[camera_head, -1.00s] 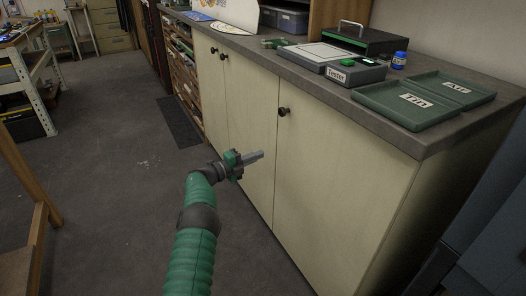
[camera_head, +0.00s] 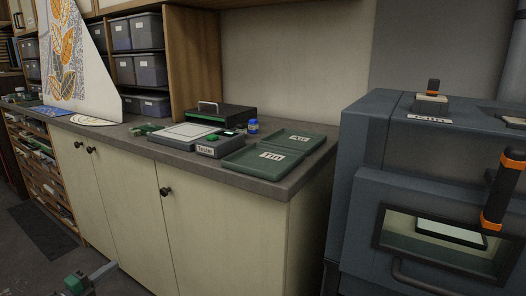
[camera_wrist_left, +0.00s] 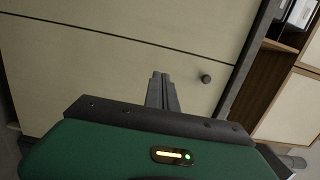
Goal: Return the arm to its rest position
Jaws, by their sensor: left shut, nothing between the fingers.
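My left gripper (camera_head: 103,272) shows at the bottom left of the head view, low in front of the cream cabinet (camera_head: 220,225). Its fingers are together with nothing between them. In the left wrist view the shut fingers of my left gripper (camera_wrist_left: 161,90) point at the cabinet doors (camera_wrist_left: 110,65), with a dark round knob (camera_wrist_left: 206,78) to their right. Most of the left arm is out of the head view. My right gripper is not in view.
On the counter (camera_head: 265,187) are a tester (camera_head: 206,150), two green trays (camera_head: 248,158), a blue jar (camera_head: 253,126) and a dark case (camera_head: 220,117). A patterned panel (camera_head: 75,60) stands at the left. A dark kiln (camera_head: 350,150) with a window is at the right.

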